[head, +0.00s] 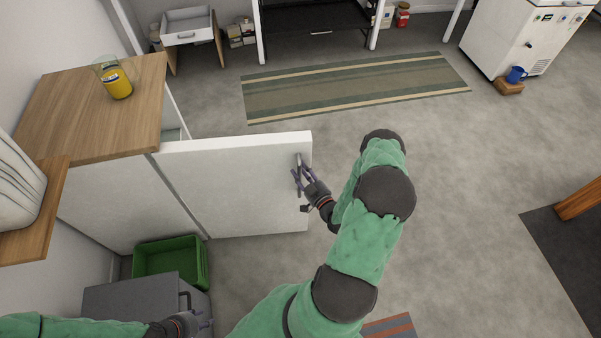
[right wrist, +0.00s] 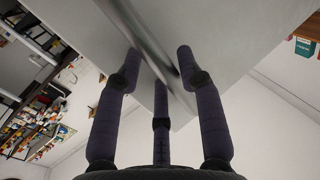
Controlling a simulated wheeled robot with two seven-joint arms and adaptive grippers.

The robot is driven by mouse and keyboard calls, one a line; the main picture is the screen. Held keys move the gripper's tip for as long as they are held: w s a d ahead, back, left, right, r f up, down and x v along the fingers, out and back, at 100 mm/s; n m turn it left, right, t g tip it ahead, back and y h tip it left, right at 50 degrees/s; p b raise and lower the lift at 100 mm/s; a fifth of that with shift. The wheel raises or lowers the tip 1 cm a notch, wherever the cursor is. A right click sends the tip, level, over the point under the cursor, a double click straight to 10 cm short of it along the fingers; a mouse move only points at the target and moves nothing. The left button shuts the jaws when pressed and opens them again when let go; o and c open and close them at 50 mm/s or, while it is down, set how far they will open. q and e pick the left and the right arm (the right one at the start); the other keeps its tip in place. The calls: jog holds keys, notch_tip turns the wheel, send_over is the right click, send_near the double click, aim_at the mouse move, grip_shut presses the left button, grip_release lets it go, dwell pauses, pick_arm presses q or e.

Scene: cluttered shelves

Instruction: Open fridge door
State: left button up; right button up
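A white door (head: 235,185), which I take to be the fridge door, stands swung out from a white cabinet with a wooden top (head: 85,110). A metal handle (head: 298,160) is near its free edge. My right gripper (head: 300,183) is at this handle. In the right wrist view its dark fingers (right wrist: 158,65) are apart, with the handle bar (right wrist: 150,45) passing between them; firm contact cannot be made out. My left gripper (head: 200,322) is low at the left, by a grey cabinet (head: 140,300); its finger state is unclear.
A green crate (head: 170,262) sits on the floor below the door. A jar with yellow contents (head: 116,82) stands on the wooden top. A striped rug (head: 355,88) lies behind. A white chest (head: 520,40) stands back right.

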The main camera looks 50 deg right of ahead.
jog(key=shift+a, duration=0.15)
jog(key=v, duration=1.2)
dwell(0.6)
jog(key=w+a+f+g+y, duration=0.35)
jog(key=w+a, duration=0.25)
jog(key=a, duration=0.2)
jog(key=w+a+f+g+y, duration=0.3)
jog(key=w+a+f+g, duration=0.15)
jog(key=a, duration=0.25)
jog(key=s+a+g+y, duration=0.1)
jog(key=s+a+g, duration=0.3)
jog(key=a, duration=0.5)
jog(key=s+a+g+y, duration=0.1)
jog(key=s+a+g, duration=0.4)
jog(key=a, duration=0.4)
jog(key=shift+s+a+r+n, duration=0.15)
jog(key=shift+s+r+n, duration=0.2)
jog(key=shift+s, duration=0.25)
